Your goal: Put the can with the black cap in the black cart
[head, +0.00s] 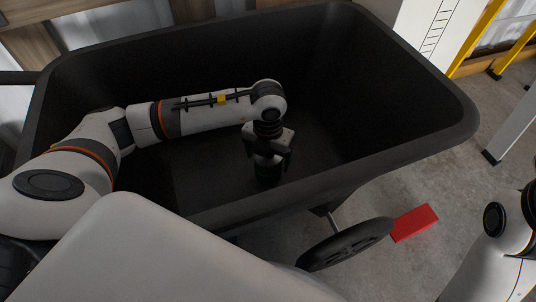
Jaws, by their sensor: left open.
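The black cart (435,140) fills the middle of the head view, its deep tub open to the top. My left arm reaches over the near left rim into the tub. My left gripper (268,158) points down inside the tub, low over its floor, with its jaws open. A small dark shape with a paler band (267,168) shows between and just below the fingers. It looks like the can with the black cap, though it is mostly hidden and dark against the tub. My right gripper is out of view; only part of the right arm shows at the lower right.
A cart wheel (346,246) stands below the near rim. A red block (413,222) lies on the concrete floor beside it. A white panel (430,35) and yellow frames (475,40) stand behind at the upper right. The tub's right part looks empty.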

